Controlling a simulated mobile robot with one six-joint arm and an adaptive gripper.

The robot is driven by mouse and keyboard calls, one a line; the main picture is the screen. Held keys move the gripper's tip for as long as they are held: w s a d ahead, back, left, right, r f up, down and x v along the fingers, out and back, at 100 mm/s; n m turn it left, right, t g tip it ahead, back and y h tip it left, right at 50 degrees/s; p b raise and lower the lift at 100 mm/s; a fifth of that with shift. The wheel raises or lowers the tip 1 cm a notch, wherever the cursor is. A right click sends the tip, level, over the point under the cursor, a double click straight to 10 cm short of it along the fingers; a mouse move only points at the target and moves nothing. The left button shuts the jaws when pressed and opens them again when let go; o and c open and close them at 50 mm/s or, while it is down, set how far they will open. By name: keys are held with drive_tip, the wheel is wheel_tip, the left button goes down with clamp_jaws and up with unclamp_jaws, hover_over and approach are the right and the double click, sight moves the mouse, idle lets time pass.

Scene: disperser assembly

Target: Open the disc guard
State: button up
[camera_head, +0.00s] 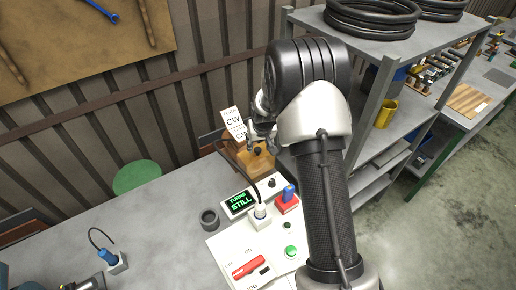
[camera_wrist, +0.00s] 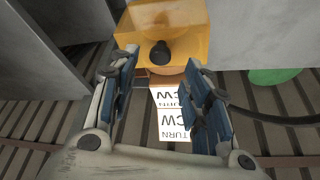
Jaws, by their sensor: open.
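The disc guard (camera_wrist: 180,20) is a see-through amber cover with a black knob (camera_wrist: 160,53) on its face. In the head view the guard (camera_head: 246,163) sits at the back of the light panel, partly hidden by my arm, with its knob (camera_head: 257,152) showing. My gripper (camera_wrist: 160,62) is open, with blue-padded fingers on either side of the knob in the wrist view and nothing held. The knob appears just beyond the fingertips; I cannot tell whether they touch it. My gripper (camera_head: 262,140) is close above the guard in the head view.
White cards reading "TURN CW" (camera_wrist: 172,124) stand by the guard. Metal shelving (camera_head: 375,150) stands right.

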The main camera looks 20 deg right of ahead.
sight(258, 149)
drive_tip(key=x, duration=0.5)
drive_tip(key=shift+r, duration=0.1)
clamp_jaws()
idle(0.5)
